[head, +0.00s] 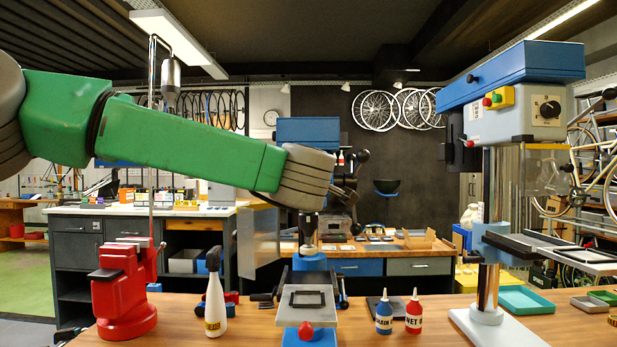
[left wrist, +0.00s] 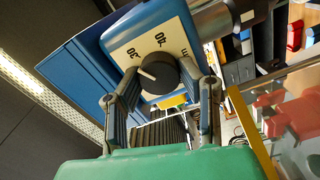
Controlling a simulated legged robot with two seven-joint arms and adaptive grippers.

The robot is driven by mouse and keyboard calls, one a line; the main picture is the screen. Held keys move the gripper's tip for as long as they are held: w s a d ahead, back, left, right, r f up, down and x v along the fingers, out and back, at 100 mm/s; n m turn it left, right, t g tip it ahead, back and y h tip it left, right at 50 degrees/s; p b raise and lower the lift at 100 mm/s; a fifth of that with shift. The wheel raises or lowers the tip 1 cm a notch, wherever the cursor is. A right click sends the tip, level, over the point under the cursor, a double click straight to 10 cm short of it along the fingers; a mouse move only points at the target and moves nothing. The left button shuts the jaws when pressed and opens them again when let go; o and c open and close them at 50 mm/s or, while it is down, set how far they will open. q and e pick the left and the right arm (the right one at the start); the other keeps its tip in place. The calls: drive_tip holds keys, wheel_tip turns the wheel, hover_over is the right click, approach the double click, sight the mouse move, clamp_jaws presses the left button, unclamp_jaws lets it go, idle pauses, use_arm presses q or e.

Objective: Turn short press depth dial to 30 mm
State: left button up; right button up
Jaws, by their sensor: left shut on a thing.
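The short press (head: 308,131), with a blue head, stands in the middle of the bench in the head view. Its black depth dial (left wrist: 158,74) shows in the left wrist view on a pale scale plate (left wrist: 127,47) with printed numbers, among them 30 and 40. The dial's white pointer line aims to the left in that view, near the 30 but seemingly not straight at it. My left gripper (head: 345,192) is at the press head, its two fingers (left wrist: 160,82) shut on the dial from both sides. The dial is hidden in the head view. My right gripper is not in view.
A taller blue-headed press (head: 487,200) stands at the right. A red vise (head: 122,290) and a white spray bottle (head: 215,295) stand at the left. A blue bottle (head: 384,315) and a red bottle (head: 414,313) stand right of the short press.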

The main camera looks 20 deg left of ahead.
use_arm(q)
drive_tip(key=o, duration=1.1)
drive_tip(key=shift+f, duration=0.45)
drive_tip(key=shift+o, duration=0.2)
drive_tip(key=shift+s+a+r, duration=0.1)
drive_tip(key=shift+s+r, duration=0.1)
drive_tip(key=shift+r, duration=0.1)
drive_tip(key=v, duration=1.2)
